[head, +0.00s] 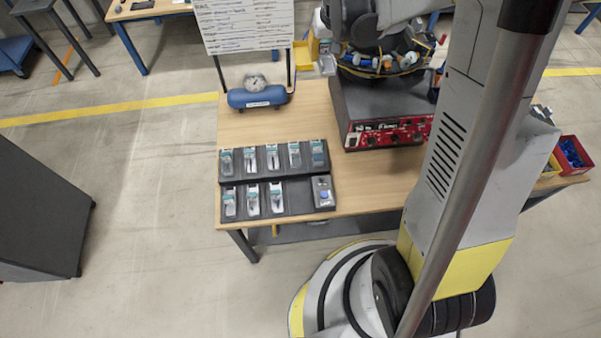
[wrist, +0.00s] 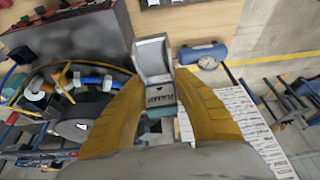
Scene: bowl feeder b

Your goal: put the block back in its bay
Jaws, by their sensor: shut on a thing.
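My gripper (wrist: 161,80) is shut on a grey block (wrist: 152,57) with an open, box-like end and a label that seems to read "RAMP". Its two yellow fingers press the block from both sides in the wrist view. In the head view the block (head: 327,66) is held up at the left of the feeder bowl, over the back of the bench. A dark two-row rack (head: 255,179) stands at the front left of the bench with several similar blocks in its bays. One bay (head: 298,203) in the front row, right of the blocks, looks empty.
The bowl feeder (head: 372,95) with coloured parts and a red front panel (head: 388,131) stands right of the rack. A blue tank with a gauge (head: 257,96) and a whiteboard (head: 245,24) stand behind it. A box with a blue button (head: 322,193) adjoins the empty bay.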

